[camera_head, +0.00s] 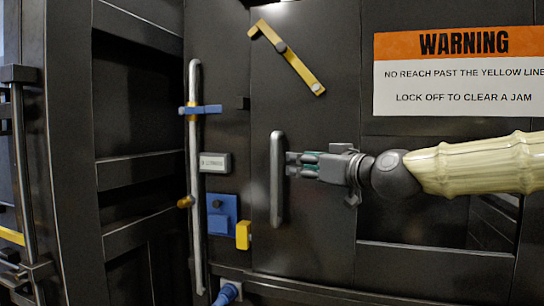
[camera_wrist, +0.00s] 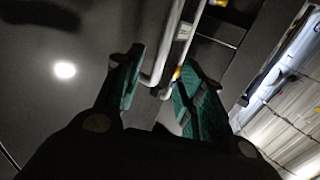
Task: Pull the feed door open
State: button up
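The feed door (camera_head: 310,100) is a dark flat panel that looks shut in its frame. Its vertical grey bar handle (camera_head: 277,180) stands out from the panel's left part; it also shows in the wrist view (camera_wrist: 165,50). My gripper (camera_head: 292,165) is just right of the handle at about its mid-height, pointing left. In the wrist view my gripper (camera_wrist: 163,68) has its teal-padded fingers apart, with the handle showing in line with the gap between them. Contact cannot be made out. A yellow bar (camera_head: 287,57) is mounted at a slant on the door's upper part.
A long pale vertical rod (camera_head: 195,180) with a blue clamp (camera_head: 200,109) stands left of the door. A blue box (camera_head: 222,214) and a yellow block (camera_head: 243,235) are near its lower left. A warning sign (camera_head: 460,72) is on the right. An open recess lies far left.

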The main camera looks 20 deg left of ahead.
aim_at(277, 153)
jog(key=p+x, duration=0.1)
jog(key=x, duration=0.2)
jog(key=r+p+x, duration=0.1)
jog(key=x, duration=0.3)
jog(key=r+p+x, duration=0.1)
jog(key=x, duration=0.2)
jog(key=shift+w+a+p, duration=0.1)
jog(key=shift+a+p, duration=0.25)
jog(key=shift+a, duration=0.1)
grip_shut()
